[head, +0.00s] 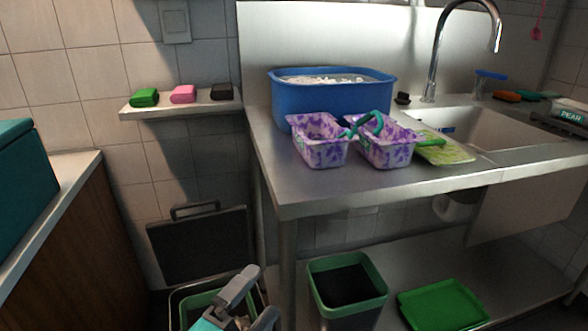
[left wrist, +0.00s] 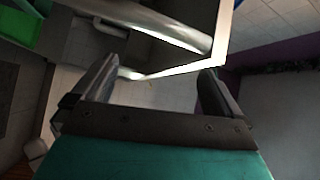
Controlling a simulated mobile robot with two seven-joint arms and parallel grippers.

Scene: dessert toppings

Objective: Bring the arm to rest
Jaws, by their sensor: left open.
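My left gripper (head: 252,300) is at the bottom of the head view, low in front of the steel counter (head: 300,200) and left of its leg. It is open. In the left wrist view its two fingers (left wrist: 157,78) stand wide apart with nothing held between them. A steel edge of the furniture shows beyond the fingers in that view. My right gripper is in neither view.
Two purple-patterned tubs (head: 322,152), a teal-handled tool (head: 366,122) and a blue basin (head: 330,98) stand on the counter. A dark green bin (head: 347,290) and green tray (head: 442,305) sit on the lower shelf, close right of the gripper.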

